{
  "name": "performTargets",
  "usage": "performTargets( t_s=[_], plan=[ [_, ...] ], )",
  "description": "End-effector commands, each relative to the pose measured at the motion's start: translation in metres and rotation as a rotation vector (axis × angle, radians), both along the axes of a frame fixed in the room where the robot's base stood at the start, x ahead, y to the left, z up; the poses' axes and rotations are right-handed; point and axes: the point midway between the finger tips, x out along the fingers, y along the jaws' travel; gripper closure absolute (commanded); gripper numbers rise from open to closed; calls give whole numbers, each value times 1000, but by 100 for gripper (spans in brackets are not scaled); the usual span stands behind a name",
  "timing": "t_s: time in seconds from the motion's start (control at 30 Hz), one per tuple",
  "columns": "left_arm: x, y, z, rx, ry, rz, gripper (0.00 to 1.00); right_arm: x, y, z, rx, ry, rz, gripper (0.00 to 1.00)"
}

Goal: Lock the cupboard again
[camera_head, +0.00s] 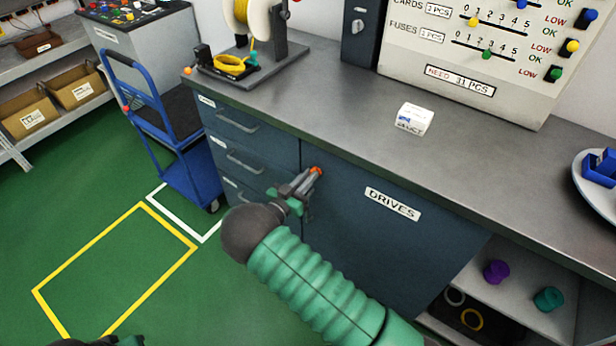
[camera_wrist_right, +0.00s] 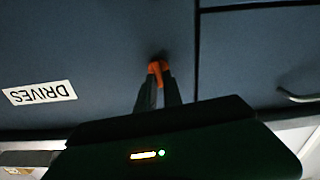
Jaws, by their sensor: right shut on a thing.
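The cupboard door (camera_head: 385,235) is dark blue-grey with a white DRIVES label, and it sits flush with the cabinet front. The same door (camera_wrist_right: 95,45) fills much of the right wrist view. My right gripper (camera_head: 312,176) is at the door's upper left corner, its fingers shut on a small orange key (camera_head: 317,170). The orange piece shows between the fingertips in the right wrist view (camera_wrist_right: 158,67), against the door face. The lock behind it is hidden. A dark and green piece at the bottom left edge of the head view may be my left arm; its fingers do not show.
Drawers with handles (camera_head: 238,122) are left of the door. Open shelves (camera_head: 545,345) with purple and teal spools are to its right. The worktop (camera_head: 330,100) carries a spool stand, a small white box and a plate. A blue trolley (camera_head: 190,175) stands at the left. Green floor is clear in front.

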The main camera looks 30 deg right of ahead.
Motion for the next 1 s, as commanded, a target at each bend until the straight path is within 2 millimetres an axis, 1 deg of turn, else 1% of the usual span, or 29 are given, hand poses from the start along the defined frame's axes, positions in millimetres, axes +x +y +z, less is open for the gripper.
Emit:
performTargets(
  t_s=[0.17, 0.5, 1.0],
  plan=[
    [0, 0, 7, 0, 0, 0, 100, 2, 1, 0, -45, 119, 2, 100],
    [0, 0, 17, 0, 0, 0, 100, 5, 2, -2, -166, 414, 3, 100],
    [0, 0, 28, 0, 0, 0, 100, 8, 4, -6, -348, 853, 4, 100]
  ],
)
